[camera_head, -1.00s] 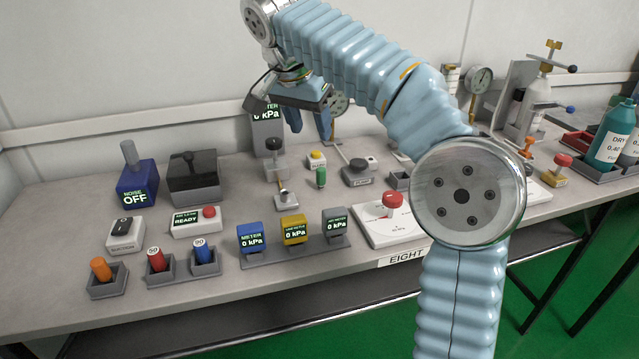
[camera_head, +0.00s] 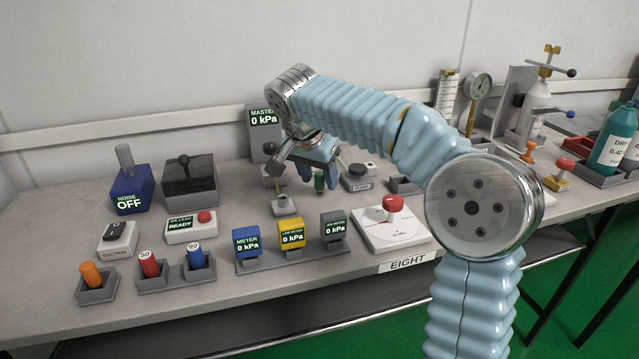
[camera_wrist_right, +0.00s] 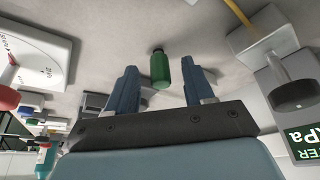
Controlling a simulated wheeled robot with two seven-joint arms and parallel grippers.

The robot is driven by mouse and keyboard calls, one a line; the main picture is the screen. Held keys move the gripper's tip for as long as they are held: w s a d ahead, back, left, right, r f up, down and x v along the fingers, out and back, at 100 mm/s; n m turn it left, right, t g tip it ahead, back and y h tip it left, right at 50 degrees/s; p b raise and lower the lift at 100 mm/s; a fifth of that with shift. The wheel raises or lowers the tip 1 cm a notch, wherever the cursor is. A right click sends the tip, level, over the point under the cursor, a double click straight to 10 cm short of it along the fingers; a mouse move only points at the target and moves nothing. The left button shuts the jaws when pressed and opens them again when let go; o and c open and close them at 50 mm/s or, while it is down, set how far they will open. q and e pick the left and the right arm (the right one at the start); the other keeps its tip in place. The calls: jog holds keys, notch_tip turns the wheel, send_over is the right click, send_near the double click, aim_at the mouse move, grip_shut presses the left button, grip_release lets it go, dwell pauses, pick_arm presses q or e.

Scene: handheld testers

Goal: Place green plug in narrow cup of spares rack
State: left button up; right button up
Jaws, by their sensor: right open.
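The green plug (camera_head: 319,182) stands upright on the bench behind the yellow meter. My right gripper (camera_head: 319,178) is open and pointing down at it, with a blue finger on each side in the head view. In the right wrist view the plug (camera_wrist_right: 160,71) shows between the open fingertips (camera_wrist_right: 158,78), with a gap on both sides. A low grey holder (camera_head: 403,186), partly hidden behind my right arm, may be the spares rack; I cannot make out a narrow cup in it. My left gripper is not in view.
A post with a square base (camera_head: 285,205) stands close left of the gripper. The dark pump knob (camera_head: 357,171) is close right. Blue, yellow and grey meters (camera_head: 291,236) stand in front. The master gauge (camera_head: 263,130) is behind.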

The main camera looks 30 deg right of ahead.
grip_shut()
jog(key=shift+r, duration=0.1)
